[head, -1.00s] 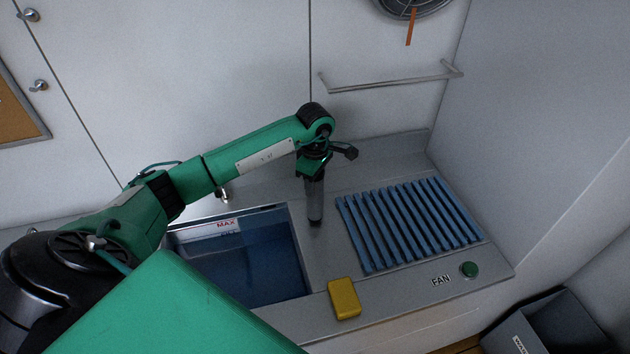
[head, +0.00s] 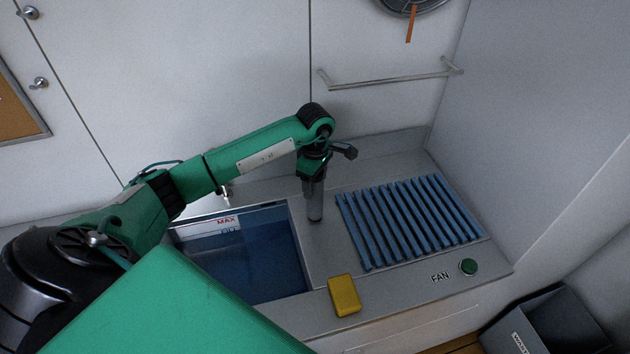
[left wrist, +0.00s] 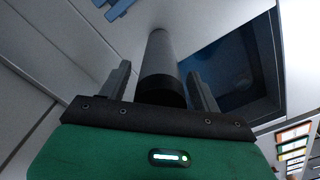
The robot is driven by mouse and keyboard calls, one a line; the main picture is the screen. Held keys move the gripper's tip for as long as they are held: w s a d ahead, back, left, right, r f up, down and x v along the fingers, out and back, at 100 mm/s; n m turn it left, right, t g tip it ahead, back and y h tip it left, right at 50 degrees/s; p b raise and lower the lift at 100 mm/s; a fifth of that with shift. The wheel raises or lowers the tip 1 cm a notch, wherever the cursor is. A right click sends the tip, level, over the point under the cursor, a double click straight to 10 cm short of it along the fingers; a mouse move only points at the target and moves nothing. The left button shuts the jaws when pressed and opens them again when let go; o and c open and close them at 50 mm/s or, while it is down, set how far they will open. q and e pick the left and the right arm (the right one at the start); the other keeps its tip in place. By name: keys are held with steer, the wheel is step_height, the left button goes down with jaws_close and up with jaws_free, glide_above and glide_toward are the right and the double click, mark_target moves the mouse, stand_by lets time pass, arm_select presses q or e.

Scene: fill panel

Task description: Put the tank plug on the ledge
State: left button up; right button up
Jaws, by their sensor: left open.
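The tank plug (head: 315,203) is a grey upright cylinder with a dark lower end in the head view. It stands on the metal ledge (head: 322,258) between the tank and the blue slats. My left gripper (head: 313,182) is directly above it, pointing down, with its fingers around its upper part. In the left wrist view the open fingers (left wrist: 160,88) stand on both sides of the plug (left wrist: 160,58), with gaps showing. The plug's near end is dark. The tank (head: 250,262) holds blue water below a MAX label. My right gripper is not in view.
Blue slats (head: 408,222) lie right of the plug. A yellow block (head: 344,296) sits at the front edge, and a green FAN button (head: 468,267) at the front right. A wall rail (head: 390,80) is behind. A dark waste bin (head: 550,330) stands lower right.

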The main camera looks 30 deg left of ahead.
arm_select(q)
step_height(320, 180, up, 10)
steer(key=b, duration=0.4)
steer(key=shift+r, duration=0.9)
